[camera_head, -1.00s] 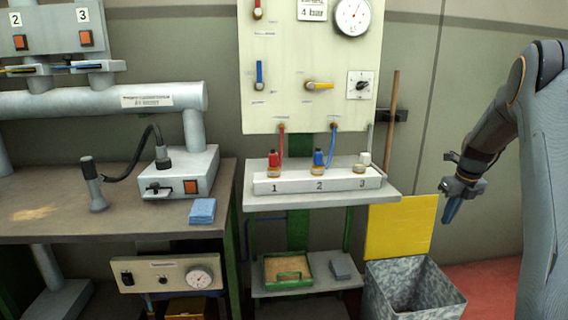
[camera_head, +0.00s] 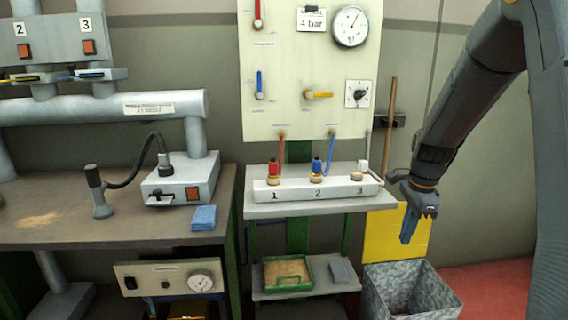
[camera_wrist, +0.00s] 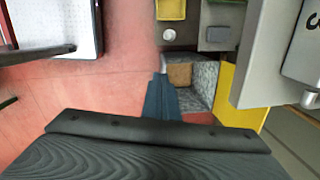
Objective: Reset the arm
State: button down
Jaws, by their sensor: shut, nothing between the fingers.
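My gripper (camera_head: 407,228) hangs on my arm at the right of the head view, fingers pointing down. It is shut and empty, in the air above the grey bin and in front of the yellow panel. In the wrist view the closed blue fingers (camera_wrist: 161,98) show at the middle, with the speckled bin (camera_wrist: 203,80) beyond them.
A shelf (camera_head: 300,208) holds a white rack (camera_head: 335,187) numbered 1 to 3, with corks and red and blue-topped pieces. The bin (camera_head: 410,288) stands below my gripper. A workbench (camera_head: 120,225) is at the left. Red floor (camera_wrist: 110,80) is open in the wrist view.

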jog(key=s+a+n+p, duration=0.1)
jog(key=s+a+n, duration=0.3)
jog(key=s+n, duration=0.2)
jog(key=s+a+r+n+p, duration=0.1)
jog(key=s+a+n, duration=0.4)
jog(key=s, duration=0.6)
jog(key=s+a+n+g+p, duration=0.1)
jog(key=s+a+n, duration=0.3)
jog(key=s+n, duration=0.3)
jog(key=shift+s+a+r+n, duration=0.3)
jog(key=shift+s+r+n, duration=0.1)
jog(key=shift+s, duration=0.3)
